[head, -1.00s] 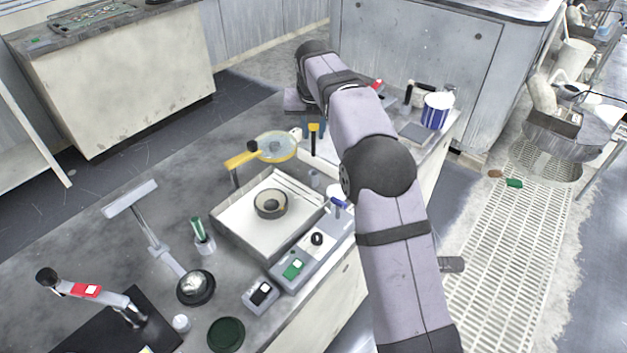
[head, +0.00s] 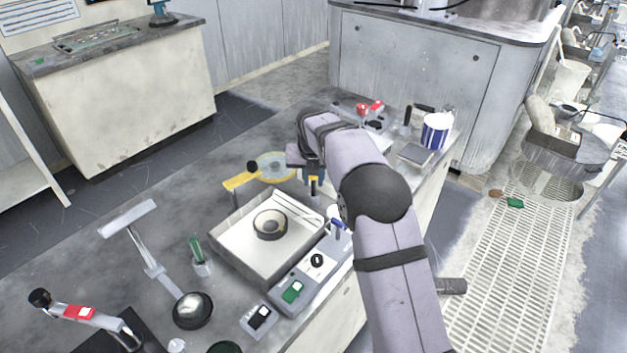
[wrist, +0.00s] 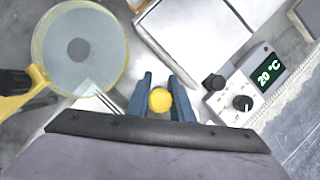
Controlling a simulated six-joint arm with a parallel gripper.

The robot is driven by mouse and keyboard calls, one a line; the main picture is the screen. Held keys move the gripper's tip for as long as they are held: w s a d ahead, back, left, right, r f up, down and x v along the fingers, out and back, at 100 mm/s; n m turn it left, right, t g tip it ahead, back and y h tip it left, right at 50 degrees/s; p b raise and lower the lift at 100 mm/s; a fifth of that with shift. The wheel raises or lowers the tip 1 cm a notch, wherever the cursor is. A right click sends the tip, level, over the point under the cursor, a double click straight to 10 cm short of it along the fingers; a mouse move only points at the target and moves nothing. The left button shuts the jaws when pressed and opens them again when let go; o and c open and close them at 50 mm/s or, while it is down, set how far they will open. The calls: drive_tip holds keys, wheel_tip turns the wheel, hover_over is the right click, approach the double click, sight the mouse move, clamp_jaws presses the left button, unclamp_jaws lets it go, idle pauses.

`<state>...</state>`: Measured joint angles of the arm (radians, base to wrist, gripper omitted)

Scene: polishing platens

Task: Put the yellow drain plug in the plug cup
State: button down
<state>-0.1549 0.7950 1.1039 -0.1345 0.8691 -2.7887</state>
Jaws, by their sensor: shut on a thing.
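The yellow drain plug (wrist: 159,101) is held between the blue fingers of my gripper (wrist: 160,98). In the wrist view I see its round top from above, and what lies under it is hidden. In the head view, my gripper (head: 315,178) is low over the bench, just right of a yellow-rimmed round dish. The plug shows there only as a small yellow patch, with a dark piece below. I cannot pick out the plug cup with certainty; it may be hidden behind the gripper or plug.
The yellow-rimmed dish (wrist: 80,48) is close on the left in the wrist view. A panel with a "20 °C" display (wrist: 268,72) and knobs stands to the right. A square tray (head: 231,236) holds a round piece. A blue-striped container (head: 436,131) stands farther back.

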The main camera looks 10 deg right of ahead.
drive_tip(key=shift+f, duration=0.25)
drive_tip(key=shift+f, duration=0.1)
drive_tip(key=c, duration=1.6)
unclamp_jaws()
drive_tip(key=shift+o, duration=0.2)
drive_tip(key=v, duration=1.2)
drive_tip(key=shift+s+d, duration=0.1)
